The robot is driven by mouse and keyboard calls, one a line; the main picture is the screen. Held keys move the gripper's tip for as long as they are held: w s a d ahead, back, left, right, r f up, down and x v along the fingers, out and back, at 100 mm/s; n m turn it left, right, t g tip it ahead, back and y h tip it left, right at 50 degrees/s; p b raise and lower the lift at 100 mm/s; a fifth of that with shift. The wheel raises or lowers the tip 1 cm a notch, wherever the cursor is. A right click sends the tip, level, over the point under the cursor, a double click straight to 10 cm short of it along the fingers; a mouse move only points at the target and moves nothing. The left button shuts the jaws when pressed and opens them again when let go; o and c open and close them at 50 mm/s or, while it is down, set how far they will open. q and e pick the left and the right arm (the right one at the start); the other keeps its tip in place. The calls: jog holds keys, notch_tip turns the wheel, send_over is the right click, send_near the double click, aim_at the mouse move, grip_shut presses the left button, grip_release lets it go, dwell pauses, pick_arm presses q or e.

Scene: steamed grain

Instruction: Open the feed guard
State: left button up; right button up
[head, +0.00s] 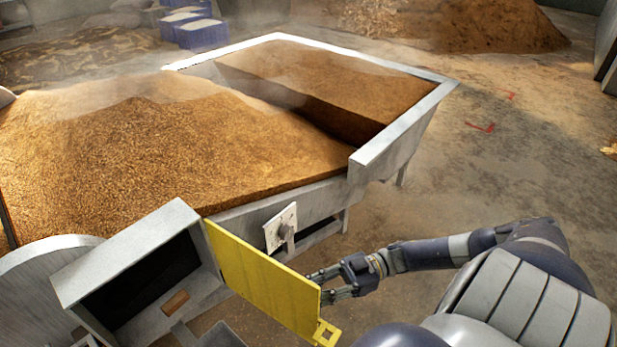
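The feed guard is a yellow panel (262,280) standing upright at the right side of a grey metal box (130,262). It is swung out from the box, and the dark opening shows. A small yellow tab with a square hole (326,334) sticks out at its lower free end. My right gripper (317,287) is at the guard's free edge, with its fingers spread apart. I cannot tell whether they touch the panel. My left gripper is not in view.
A large metal trough (408,122) heaped with brown grain (170,140) stands behind the box. A white plate with a knob (281,228) is on its front side. Blue crates (202,34) stand at the back.

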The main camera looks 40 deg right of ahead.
jog(key=shift+s+d+r, duration=0.1)
jog(key=shift+s+d, duration=0.05)
jog(key=shift+w, duration=0.2)
jog(key=v, duration=1.2)
jog(key=shift+s, duration=0.2)
